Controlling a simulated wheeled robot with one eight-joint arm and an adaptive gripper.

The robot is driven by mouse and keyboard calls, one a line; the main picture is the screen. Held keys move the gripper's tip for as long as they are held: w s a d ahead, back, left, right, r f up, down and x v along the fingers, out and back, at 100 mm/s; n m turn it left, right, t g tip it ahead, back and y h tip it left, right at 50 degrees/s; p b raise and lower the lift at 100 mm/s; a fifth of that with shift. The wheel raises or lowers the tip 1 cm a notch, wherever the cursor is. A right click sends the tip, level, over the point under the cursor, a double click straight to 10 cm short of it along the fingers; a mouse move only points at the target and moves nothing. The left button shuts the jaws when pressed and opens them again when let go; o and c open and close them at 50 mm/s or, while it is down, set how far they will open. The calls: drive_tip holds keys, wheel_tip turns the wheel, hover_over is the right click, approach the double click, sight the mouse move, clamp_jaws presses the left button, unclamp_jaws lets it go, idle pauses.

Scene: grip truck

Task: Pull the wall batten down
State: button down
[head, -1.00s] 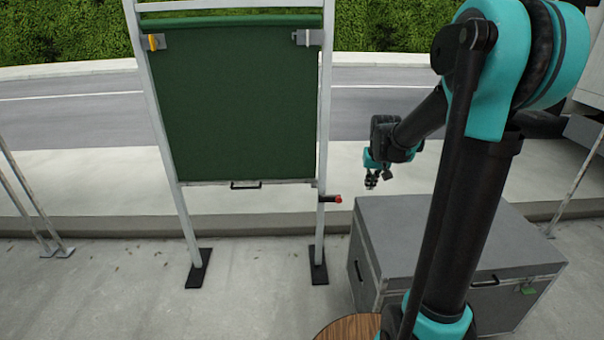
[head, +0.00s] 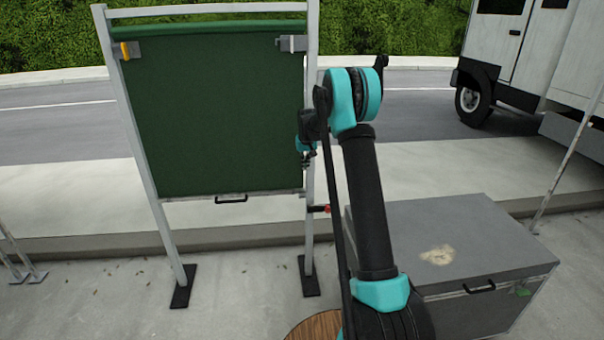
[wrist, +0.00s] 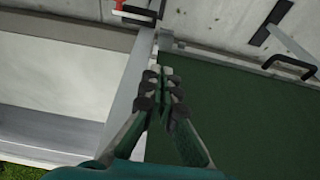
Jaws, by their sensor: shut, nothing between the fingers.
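The batten (head: 185,198) is a thin pale bar along the bottom edge of a dark green sheet (head: 215,110), with a black handle (head: 231,200) at its middle. The sheet hangs in a grey metal frame. In the wrist view the handle (wrist: 289,66) shows at the upper right, beside the green sheet (wrist: 250,110). My gripper (head: 306,164) is in front of the frame's right post, up and right of the handle. In the wrist view its fingertips (wrist: 160,72) are together and empty, over the post and the sheet's edge, apart from the handle.
A red-tipped lever (head: 322,209) sticks out from the right post below my gripper. A grey case (head: 450,240) stands on the right. Latches sit at the sheet's top left (head: 127,51) and top right (head: 292,43). A truck (head: 540,55) is behind at right.

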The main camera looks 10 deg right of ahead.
sight(304, 190)
drive_tip(key=x, duration=0.7)
drive_tip(key=s+x, duration=0.1)
drive_tip(key=x, duration=0.3)
drive_tip(key=shift+w+f, duration=0.1)
drive_tip(key=shift+f, duration=0.8)
wheel_tip(304, 190, down, 9)
drive_tip(key=shift+r, duration=0.1)
